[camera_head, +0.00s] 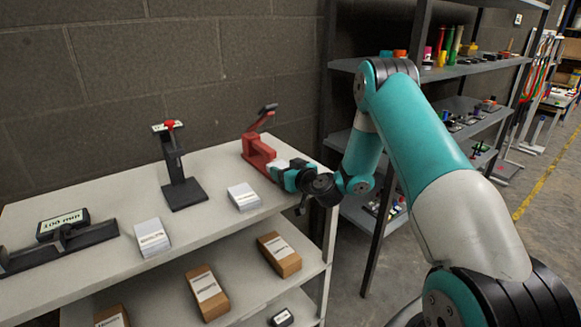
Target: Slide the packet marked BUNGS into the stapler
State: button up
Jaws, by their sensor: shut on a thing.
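The red stapler (259,152) stands at the back right of the pale shelf top, its dark-tipped arm raised. My gripper (282,174) is at the stapler's right front side, low over the shelf top. It is shut on a pale packet (279,164), of which only a small part shows beside the stapler's base. My gripper and wrist hide the rest, and its marking cannot be read. I cannot tell whether the packet is inside the stapler's mouth or only beside it.
White packets (243,196) and (151,238) lie on the shelf top, their print too small to read. A black stand (183,192) with a red top is left of the stapler. A dark holder (62,240) is far left.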

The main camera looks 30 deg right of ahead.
jog(key=shift+w+f, duration=0.1)
jog(key=shift+w, duration=0.35)
jog(key=o, duration=1)
jog(key=shift+s+f+b, duration=0.15)
jog(key=shift+s+b, duration=0.4)
jog(key=shift+b, duration=0.2)
jog(key=s+r+b, duration=0.2)
jog(key=s+b, duration=1.4)
jog(key=b, duration=0.1)
jog(key=shift+d+r, duration=0.25)
jog(key=shift+r, duration=0.15)
